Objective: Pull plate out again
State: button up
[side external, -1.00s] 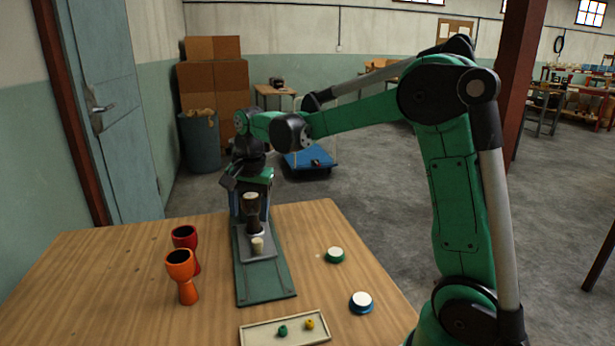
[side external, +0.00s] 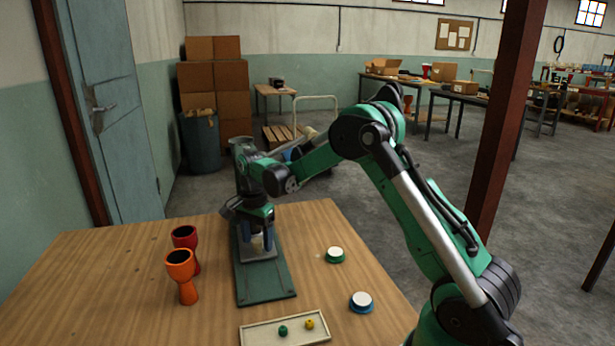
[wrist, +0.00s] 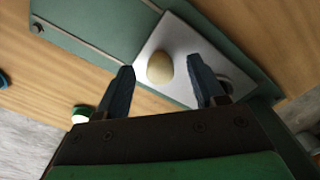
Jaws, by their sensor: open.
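The grey plate (side external: 272,254) lies on the long green base (side external: 265,285) on the table. A cream knob (wrist: 160,68) stands up from the plate (wrist: 180,32). My gripper (side external: 257,243) is open and pointing down, low over the plate. In the wrist view its two dark fingers (wrist: 160,66) stand on either side of the knob, with gaps showing. A dark round part on the plate is partly hidden behind the right finger. In the side view my gripper hides most of the knob and the back of the base.
An orange goblet drum (side external: 181,273) and a red one (side external: 185,237) stand left of the base. A green-rimmed disc (side external: 334,254) and a blue-rimmed disc (side external: 361,301) lie to the right. A shallow tray (side external: 255,336) with small green and yellow pieces is in front.

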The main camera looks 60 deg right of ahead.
grip_shut()
dwell(1.4)
